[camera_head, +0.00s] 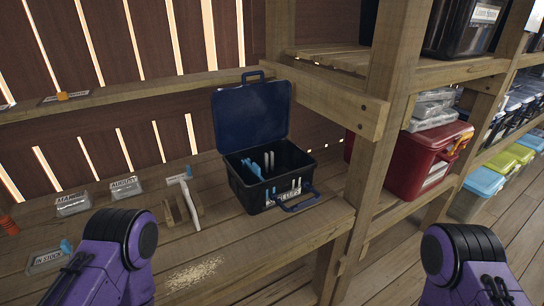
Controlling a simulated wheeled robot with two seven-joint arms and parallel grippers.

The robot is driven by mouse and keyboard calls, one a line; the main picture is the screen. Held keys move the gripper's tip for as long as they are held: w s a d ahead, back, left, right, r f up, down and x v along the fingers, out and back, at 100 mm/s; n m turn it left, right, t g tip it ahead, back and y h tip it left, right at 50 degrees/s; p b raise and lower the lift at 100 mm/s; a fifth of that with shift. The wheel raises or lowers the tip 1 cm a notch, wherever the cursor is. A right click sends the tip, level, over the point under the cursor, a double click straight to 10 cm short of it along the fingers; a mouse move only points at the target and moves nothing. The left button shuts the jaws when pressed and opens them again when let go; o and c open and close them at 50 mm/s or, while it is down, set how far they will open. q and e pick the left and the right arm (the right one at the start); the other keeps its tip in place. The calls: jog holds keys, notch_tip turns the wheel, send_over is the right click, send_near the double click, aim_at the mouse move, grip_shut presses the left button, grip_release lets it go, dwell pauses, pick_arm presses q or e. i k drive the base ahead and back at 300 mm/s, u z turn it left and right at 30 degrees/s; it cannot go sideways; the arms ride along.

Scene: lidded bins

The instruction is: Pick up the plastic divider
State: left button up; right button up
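An open dark blue bin (236,180) stands on the wooden bench, its lid (250,115) tipped up and back. Inside the bin are thin upright white pieces (268,160) and a blue piece (250,168). I cannot tell for certain which of these is the plastic divider. A white T-shaped item (190,205) lies on the bench left of the bin. Purple links of my two arms show at the lower left and lower right. Neither of my grippers shows in the picture.
Small clear labelled boxes (73,205) sit on the bench at the left. A wooden post (385,120) stands right of the bin. A red bin (415,160) is on the shelf beyond it. Pale crumbs (195,273) lie near the bench front.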

aim_at(185, 189)
jog(key=k, duration=0.5)
jog(key=u, duration=1.05)
jog(key=i, duration=0.55)
jog(key=z, duration=0.4)
